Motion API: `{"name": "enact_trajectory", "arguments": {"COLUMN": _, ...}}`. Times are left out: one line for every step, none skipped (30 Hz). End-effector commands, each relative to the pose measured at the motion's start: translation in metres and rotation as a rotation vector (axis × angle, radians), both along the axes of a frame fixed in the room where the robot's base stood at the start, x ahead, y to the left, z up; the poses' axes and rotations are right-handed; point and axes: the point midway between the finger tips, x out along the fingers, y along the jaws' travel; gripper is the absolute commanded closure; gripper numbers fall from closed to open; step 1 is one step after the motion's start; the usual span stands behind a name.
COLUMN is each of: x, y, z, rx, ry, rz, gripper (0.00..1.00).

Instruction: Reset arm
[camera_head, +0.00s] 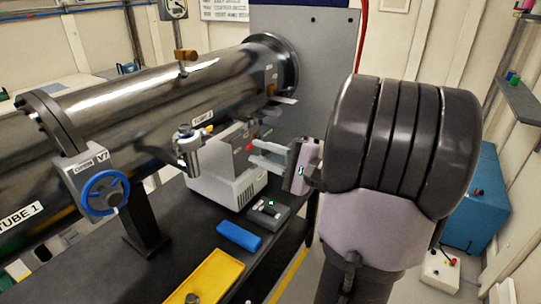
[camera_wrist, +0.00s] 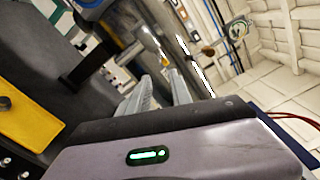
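My arm (camera_head: 400,140) rises large at the right of the head view, with its dark rounded joint close to the camera. My gripper (camera_head: 258,153) points left, in front of a white bench instrument (camera_head: 230,172). Its two pale fingers are apart with nothing between them. In the wrist view my gripper (camera_wrist: 158,80) also shows two ribbed fingers with a gap between them. I cannot tell how far the fingertips are from the instrument.
A dark bench (camera_head: 105,262) holds a yellow tray (camera_head: 206,278), a blue block (camera_head: 238,236) and a small grey box (camera_head: 268,214). A large steel tube (camera_head: 130,105) with a blue handwheel (camera_head: 105,193) runs behind. A blue cabinet (camera_head: 474,215) stands at right.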

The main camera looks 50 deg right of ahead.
Motion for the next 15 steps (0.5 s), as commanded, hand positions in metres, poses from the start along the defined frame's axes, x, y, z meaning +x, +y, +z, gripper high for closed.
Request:
{"name": "enact_trajectory", "arguments": {"x": -0.009, "y": -0.002, "z": 0.000, "rx": 0.000, "ry": 0.000, "rz": -0.003, "gripper": 0.75}}
{"name": "enact_trajectory", "arguments": {"x": -0.013, "y": -0.002, "z": 0.000, "rx": 0.000, "ry": 0.000, "rz": -0.002, "gripper": 0.75}}
{"name": "enact_trajectory", "arguments": {"x": -0.017, "y": -0.002, "z": 0.000, "rx": 0.000, "ry": 0.001, "rz": -0.002, "gripper": 0.75}}
{"name": "enact_trajectory", "arguments": {"x": -0.020, "y": -0.002, "z": 0.000, "rx": 0.000, "ry": 0.000, "rz": -0.002, "gripper": 0.75}}
{"name": "enact_trajectory", "arguments": {"x": -0.022, "y": -0.002, "z": 0.000, "rx": 0.000, "ry": 0.000, "rz": -0.001, "gripper": 0.75}}
{"name": "enact_trajectory", "arguments": {"x": -0.024, "y": -0.002, "z": 0.000, "rx": 0.001, "ry": 0.000, "rz": 0.000, "gripper": 0.75}}
{"name": "enact_trajectory", "arguments": {"x": -0.025, "y": -0.002, "z": 0.000, "rx": 0.001, "ry": 0.000, "rz": 0.000, "gripper": 0.75}}
{"name": "enact_trajectory", "arguments": {"x": -0.025, "y": -0.002, "z": 0.000, "rx": 0.001, "ry": 0.000, "rz": 0.000, "gripper": 0.75}}
{"name": "enact_trajectory", "arguments": {"x": -0.026, "y": -0.002, "z": 0.000, "rx": 0.001, "ry": 0.000, "rz": 0.000, "gripper": 0.75}}
{"name": "enact_trajectory", "arguments": {"x": -0.026, "y": -0.002, "z": 0.000, "rx": 0.001, "ry": 0.000, "rz": 0.000, "gripper": 0.75}}
{"name": "enact_trajectory", "arguments": {"x": -0.026, "y": -0.002, "z": 0.000, "rx": 0.000, "ry": 0.000, "rz": 0.000, "gripper": 0.75}}
{"name": "enact_trajectory", "arguments": {"x": -0.026, "y": -0.002, "z": 0.000, "rx": 0.000, "ry": 0.000, "rz": 0.000, "gripper": 0.75}}
{"name": "enact_trajectory", "arguments": {"x": -0.025, "y": -0.002, "z": 0.000, "rx": 0.000, "ry": 0.000, "rz": 0.000, "gripper": 0.75}}
{"name": "enact_trajectory", "arguments": {"x": -0.025, "y": -0.002, "z": 0.000, "rx": 0.000, "ry": 0.000, "rz": 0.000, "gripper": 0.75}}
{"name": "enact_trajectory", "arguments": {"x": -0.025, "y": -0.002, "z": 0.000, "rx": 0.000, "ry": 0.000, "rz": 0.000, "gripper": 0.75}}
